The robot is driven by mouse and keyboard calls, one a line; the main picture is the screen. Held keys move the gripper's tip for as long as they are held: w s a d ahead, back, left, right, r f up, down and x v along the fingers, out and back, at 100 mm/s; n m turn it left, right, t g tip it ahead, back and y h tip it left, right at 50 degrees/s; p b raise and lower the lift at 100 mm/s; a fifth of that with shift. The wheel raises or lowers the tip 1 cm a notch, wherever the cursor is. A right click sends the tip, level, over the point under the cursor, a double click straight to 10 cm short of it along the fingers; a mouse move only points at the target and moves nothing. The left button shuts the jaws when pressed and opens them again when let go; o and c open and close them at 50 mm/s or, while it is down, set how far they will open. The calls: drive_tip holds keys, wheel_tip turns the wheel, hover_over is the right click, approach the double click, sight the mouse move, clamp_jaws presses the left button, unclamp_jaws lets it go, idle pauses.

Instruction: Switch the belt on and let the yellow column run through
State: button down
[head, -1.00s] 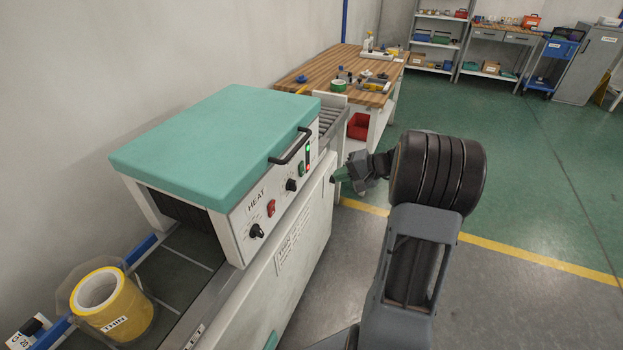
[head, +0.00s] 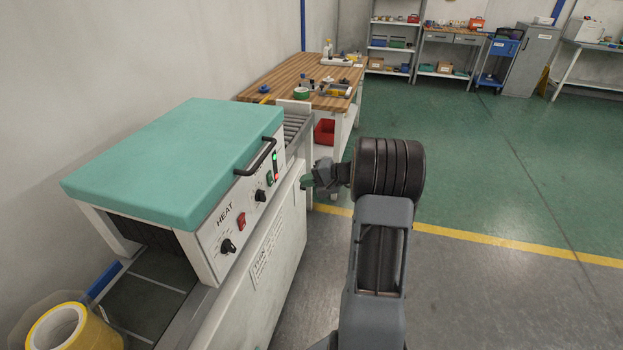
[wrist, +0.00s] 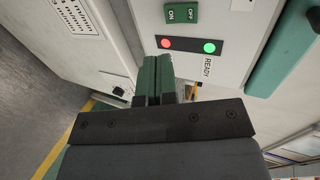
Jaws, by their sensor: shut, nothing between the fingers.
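The yellow column (head: 62,335), a stack of yellow tape in clear film, stands on the dark belt (head: 142,305) before the tunnel mouth; the lower frame edge cuts it off. The heat tunnel (head: 221,232) has a teal lid and a front panel. On it is a green ON/OFF switch (head: 270,178), close in the wrist view (wrist: 181,13). Below that, a red light (wrist: 166,43) and a green light (wrist: 209,47) show beside a READY label. My gripper (head: 306,183) is shut and empty, off the panel's far end. Its green fingers (wrist: 152,76) point toward the panel, apart from the switch.
A red HEAT switch (head: 241,221) and black knobs (head: 228,246) share the panel. A black handle (head: 257,157) juts from the lid above it. Rollers (head: 295,125) lead out toward a wooden table (head: 290,82). The floor on the right is clear.

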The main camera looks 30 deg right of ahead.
sight(271, 179)
drive_tip(key=r+p+x, duration=0.1)
drive_tip(key=x, duration=0.8)
drive_tip(key=shift+w+a, duration=0.35)
drive_tip(key=shift+w, duration=0.1)
drive_tip(key=shift+f, duration=0.15)
drive_tip(key=b, duration=0.1)
drive_tip(key=f+b, duration=0.1)
drive_tip(key=b, duration=0.1)
drive_tip(key=shift+w+a+t, duration=0.15)
drive_tip(key=shift+t, duration=0.15)
drive_tip(key=shift+r+p, duration=0.45)
drive_tip(key=shift+r, duration=0.95)
